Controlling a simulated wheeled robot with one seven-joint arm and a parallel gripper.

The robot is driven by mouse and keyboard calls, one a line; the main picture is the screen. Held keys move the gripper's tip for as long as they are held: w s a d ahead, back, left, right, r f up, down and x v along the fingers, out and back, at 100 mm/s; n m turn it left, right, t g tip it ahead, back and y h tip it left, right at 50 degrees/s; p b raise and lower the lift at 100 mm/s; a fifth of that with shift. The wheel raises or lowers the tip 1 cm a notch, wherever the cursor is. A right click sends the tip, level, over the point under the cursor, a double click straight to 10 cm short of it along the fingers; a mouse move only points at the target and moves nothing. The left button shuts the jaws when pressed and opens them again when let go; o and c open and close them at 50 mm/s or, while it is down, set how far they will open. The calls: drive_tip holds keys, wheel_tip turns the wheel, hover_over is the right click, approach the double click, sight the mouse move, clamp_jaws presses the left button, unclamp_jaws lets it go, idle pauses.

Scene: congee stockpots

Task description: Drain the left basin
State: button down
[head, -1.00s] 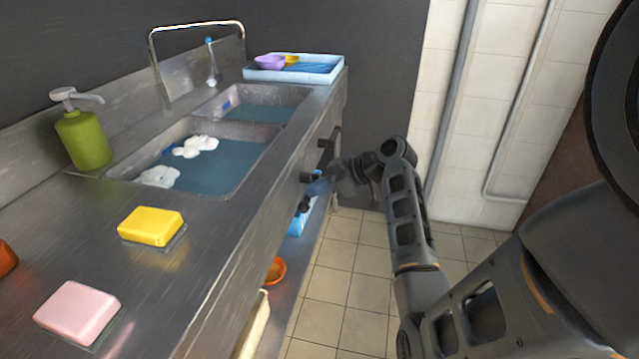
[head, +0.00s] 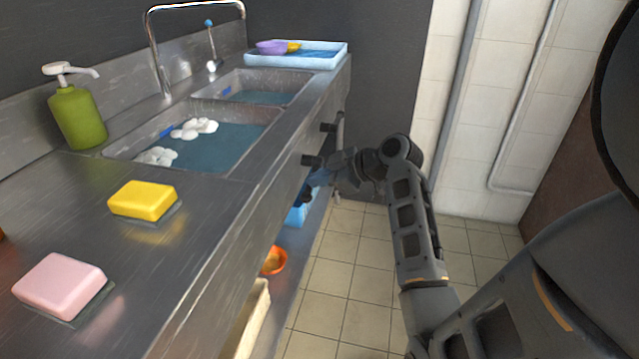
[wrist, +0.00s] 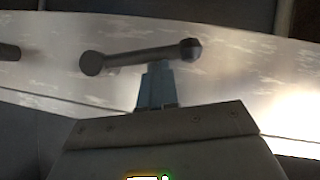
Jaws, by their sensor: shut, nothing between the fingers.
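The left basin (head: 225,146) is the nearer one in the head view and holds blue-grey water with white foam. Two dark drain handles stick out of the counter's front face: a nearer one (head: 312,160) and a farther one (head: 328,127). My gripper (head: 316,180) is just below the nearer handle, partly hidden by my wrist. In the wrist view, the closed fingertips (wrist: 157,85) are empty, at the underside of a dark bar handle (wrist: 140,57) lying nearly level. I cannot tell whether they touch it.
The farther basin (head: 265,97) also holds water. A faucet (head: 160,60), green soap bottle (head: 77,118), yellow sponge (head: 142,200), pink block (head: 60,285) and blue tray (head: 325,61) are on the counter. An orange bowl (head: 273,261) sits on the lower shelf. The tiled floor (head: 345,270) is clear.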

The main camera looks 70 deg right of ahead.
wheel_tip(320, 180, down, 6)
drive_tip(key=d+n+t+h+b, duration=0.1)
drive_tip(key=n+h+b, duration=0.3)
drive_tip(key=b, duration=0.9)
drive_tip(key=shift+d+f+t, duration=0.15)
drive_tip(key=shift+d+t, duration=0.15)
drive_tip(key=shift+w+d+f+b, duration=0.1)
drive_tip(key=shift+f+b, duration=0.05)
drive_tip(key=shift+b, duration=0.25)
